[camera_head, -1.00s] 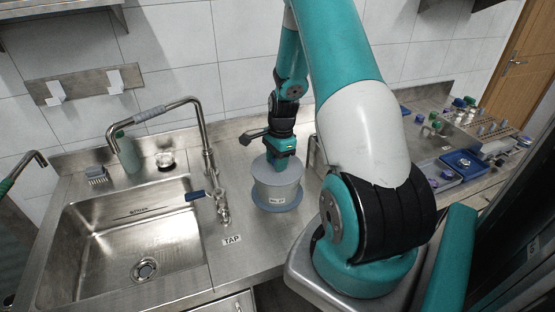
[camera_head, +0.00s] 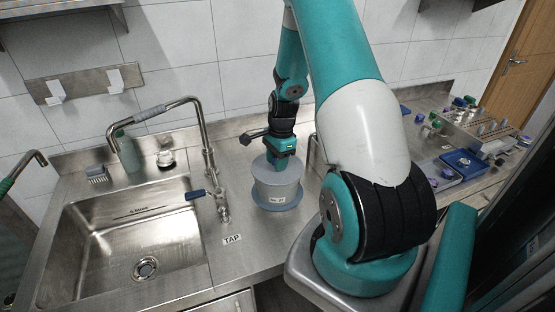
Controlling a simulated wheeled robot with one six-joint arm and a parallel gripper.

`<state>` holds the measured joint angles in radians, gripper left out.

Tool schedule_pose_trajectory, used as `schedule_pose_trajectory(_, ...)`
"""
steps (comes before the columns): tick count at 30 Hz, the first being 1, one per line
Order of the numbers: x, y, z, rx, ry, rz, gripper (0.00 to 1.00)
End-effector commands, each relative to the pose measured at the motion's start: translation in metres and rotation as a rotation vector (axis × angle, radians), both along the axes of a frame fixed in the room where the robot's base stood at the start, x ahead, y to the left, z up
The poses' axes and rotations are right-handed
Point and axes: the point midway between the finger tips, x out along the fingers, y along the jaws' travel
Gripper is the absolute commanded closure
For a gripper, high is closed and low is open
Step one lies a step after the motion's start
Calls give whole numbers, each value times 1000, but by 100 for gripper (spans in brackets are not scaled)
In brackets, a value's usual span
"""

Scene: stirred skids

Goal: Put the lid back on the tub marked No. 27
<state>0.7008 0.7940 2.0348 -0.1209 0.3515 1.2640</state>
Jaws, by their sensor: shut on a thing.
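The grey tub (camera_head: 274,196) stands upright on the steel counter, on a blue-grey round base, with a small white label on its front. The label's print is too small to read surely. A grey lid (camera_head: 262,168) lies over the tub's top and looks level; I cannot tell if it is fully seated. My gripper (camera_head: 281,167) points down from above, shut on the lid at its top. The fingertips and the part they grip are mostly hidden.
A sink (camera_head: 130,235) with a tall tap (camera_head: 203,130) lies left of the tub; a blue-handled valve (camera_head: 222,205) stands close beside it. A green bottle (camera_head: 128,152) is behind the sink. A blue tray (camera_head: 464,163) and small items crowd the right counter.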

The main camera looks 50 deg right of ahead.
Motion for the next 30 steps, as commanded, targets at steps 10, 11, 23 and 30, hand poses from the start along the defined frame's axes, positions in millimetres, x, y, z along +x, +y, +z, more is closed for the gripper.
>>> schedule_pose_trajectory(10, 0, 0, 0, 0, 0, 0, 55)
schedule_pose_trajectory(11, 0, 0, 0, 0, 0, 0, 48)
schedule_pose_trajectory(23, 0, 0, 0, 0, 0, 0, 9)
schedule_pose_trajectory(30, 0, 0, 0, 0, 0, 0, 9)
